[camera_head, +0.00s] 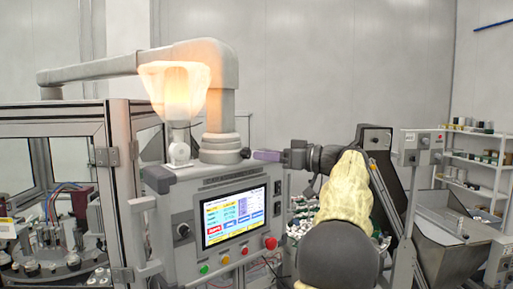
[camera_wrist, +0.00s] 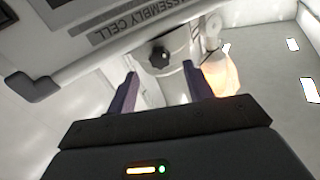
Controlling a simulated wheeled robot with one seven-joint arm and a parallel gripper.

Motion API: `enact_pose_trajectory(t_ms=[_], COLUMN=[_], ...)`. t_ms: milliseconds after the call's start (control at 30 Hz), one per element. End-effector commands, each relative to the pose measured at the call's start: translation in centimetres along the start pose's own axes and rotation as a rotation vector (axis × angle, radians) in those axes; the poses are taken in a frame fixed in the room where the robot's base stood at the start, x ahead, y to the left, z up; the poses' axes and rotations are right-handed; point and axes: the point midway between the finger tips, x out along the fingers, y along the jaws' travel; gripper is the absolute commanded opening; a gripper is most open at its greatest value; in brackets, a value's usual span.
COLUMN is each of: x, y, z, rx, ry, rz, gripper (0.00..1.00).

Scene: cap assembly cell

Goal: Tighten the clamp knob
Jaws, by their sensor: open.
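The clamp knob (camera_wrist: 160,57) is a black lobed knob on a light grey post in the wrist view. It also shows as a small dark knob (camera_head: 245,153) at the right of the post's base in the head view. My gripper (camera_wrist: 160,70) is open, with its two purple fingers either side of the knob's line in the wrist view. In the head view the purple fingers (camera_head: 267,156) point left at the knob, with a small gap. Whether the fingertips reach around the knob cannot be told.
The control panel (camera_head: 187,210) with its lit screen (camera_head: 234,215) is below the knob. A glowing lamp (camera_head: 178,90) stands left of the post (camera_head: 219,120). The panel's edge, marked "ASSEMBLY CELL" (camera_wrist: 145,20), runs close by in the wrist view. A hopper (camera_head: 440,235) is at right.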

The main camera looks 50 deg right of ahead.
Motion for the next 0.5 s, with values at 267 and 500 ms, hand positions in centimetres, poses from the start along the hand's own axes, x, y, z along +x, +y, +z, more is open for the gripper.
enact_pose_trajectory(t_ms=[267, 500], x=[3.5, 3.7], y=[0.0, 0.0], z=[-0.1, 0.1], rx=[0.001, 0.0], ry=[0.0, 0.0], rz=[-0.001, 0.0], gripper=[0.52, 0.52])
